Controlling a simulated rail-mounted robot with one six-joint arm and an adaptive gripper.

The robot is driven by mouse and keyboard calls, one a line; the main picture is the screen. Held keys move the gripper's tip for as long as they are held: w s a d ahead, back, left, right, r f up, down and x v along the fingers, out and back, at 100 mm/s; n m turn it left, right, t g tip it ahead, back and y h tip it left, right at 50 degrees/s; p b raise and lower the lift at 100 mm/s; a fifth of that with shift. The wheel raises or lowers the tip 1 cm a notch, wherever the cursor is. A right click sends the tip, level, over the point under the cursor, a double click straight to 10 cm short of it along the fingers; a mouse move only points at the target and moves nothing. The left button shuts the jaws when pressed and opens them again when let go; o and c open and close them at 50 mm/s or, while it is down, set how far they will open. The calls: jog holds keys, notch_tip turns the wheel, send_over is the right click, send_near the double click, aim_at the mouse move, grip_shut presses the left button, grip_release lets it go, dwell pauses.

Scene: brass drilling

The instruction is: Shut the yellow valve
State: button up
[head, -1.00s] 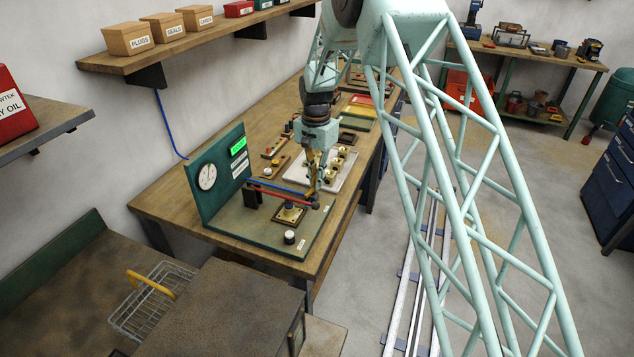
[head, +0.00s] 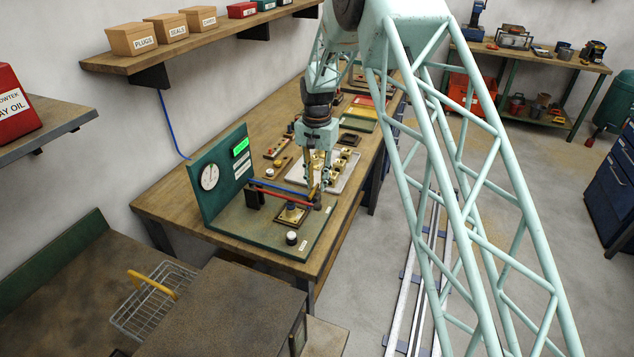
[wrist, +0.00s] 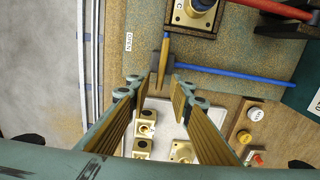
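The yellow valve shows in the wrist view as a slim yellow lever (wrist: 164,52) over a dark grey body at the end of the blue pipe (wrist: 235,75). The lever lies roughly square to that pipe. In the head view the lever (head: 312,191) is small and partly hidden by my gripper. My gripper (wrist: 155,82) is open, its two fingers spread on either side of the lever's near end, with visible gaps. In the head view my gripper (head: 312,182) points down at the pipe ends. Whether the fingertips are level with the lever I cannot tell.
A green panel with a round gauge (head: 209,176) and a lit green display (head: 241,147) stands at the left. A red pipe (head: 275,195) runs beside the blue one. A small label (wrist: 128,42) sits near the lever.

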aim_at(317, 185)
jog(key=shift+r, duration=0.1)
notch_tip(317, 185, up, 12)
dwell(1.0)
dwell(0.4)
jog(key=s+d+r+t+b, duration=0.1)
jog(key=s+d+r, duration=0.4)
jog(key=r, duration=0.2)
jog(key=s+d+r+b, duration=0.1)
jog(key=s+d+r, duration=0.3)
jog(key=s+r, duration=0.3)
jog(key=s+d+r+n+t+b, duration=0.1)
jog(key=s+d+r, duration=0.35)
jog(key=s, duration=0.35)
jog(key=s+d+r+n, duration=0.1)
jog(key=s+d+r, duration=0.3)
jog(key=s+r, duration=0.25)
jog(key=s+d+f+b, duration=0.1)
jog(key=s+d, duration=0.2)
jog(key=s, duration=0.8)
jog(key=s+d+f+n+t+b, duration=0.1)
jog(key=s+d+f, duration=0.1)
jog(key=s, duration=1)
jog(key=s+d+f+t+b, duration=0.1)
jog(key=s+d, duration=0.3)
jog(key=s, duration=0.8)
jog(key=shift+f+n, duration=0.3)
jog(key=shift+f, duration=0.1)
